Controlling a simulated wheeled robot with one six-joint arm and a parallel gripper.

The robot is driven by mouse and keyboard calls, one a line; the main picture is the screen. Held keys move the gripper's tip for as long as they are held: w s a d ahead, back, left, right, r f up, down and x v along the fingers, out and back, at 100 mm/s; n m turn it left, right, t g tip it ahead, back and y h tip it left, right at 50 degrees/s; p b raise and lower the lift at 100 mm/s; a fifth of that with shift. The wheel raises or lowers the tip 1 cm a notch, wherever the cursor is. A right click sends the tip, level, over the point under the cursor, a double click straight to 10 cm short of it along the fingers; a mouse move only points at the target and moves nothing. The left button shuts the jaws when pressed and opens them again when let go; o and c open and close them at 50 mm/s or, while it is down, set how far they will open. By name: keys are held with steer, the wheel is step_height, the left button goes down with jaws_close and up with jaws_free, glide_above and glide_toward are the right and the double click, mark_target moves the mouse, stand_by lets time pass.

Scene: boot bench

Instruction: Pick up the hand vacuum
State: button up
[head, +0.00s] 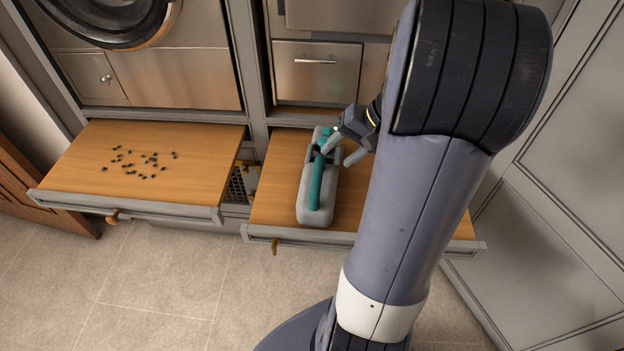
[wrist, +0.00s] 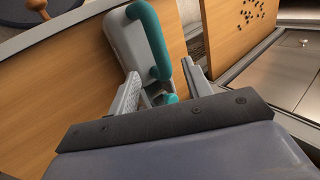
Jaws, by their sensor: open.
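The hand vacuum (head: 318,200) is grey with a teal handle and lies on the right wooden pull-out shelf (head: 268,207). My gripper (head: 342,150) is at the vacuum's far end, above the shelf, with its fingers apart. In the wrist view, the grey body and teal handle of the vacuum (wrist: 128,44) lie beyond and between the two open fingers of my gripper (wrist: 160,82). The handle's near end shows between the fingers. I cannot tell whether either finger touches the vacuum. My arm hides the right part of the shelf in the head view.
The left pull-out shelf (head: 80,165) holds several small dark bits (head: 140,164). A steel drawer front (head: 316,75) and a round-doored appliance (head: 100,15) stand behind. Grey cabinet doors (head: 545,235) close off the right. The tiled floor (head: 150,270) in front is clear.

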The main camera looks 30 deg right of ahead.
mark_target(321, 171)
steer(key=x, duration=0.9)
steer(key=shift+s+a+f, duration=0.15)
steer(key=shift+a+f, duration=0.05)
steer(key=shift+f, duration=0.1)
jaws_close()
stand_by(1.1)
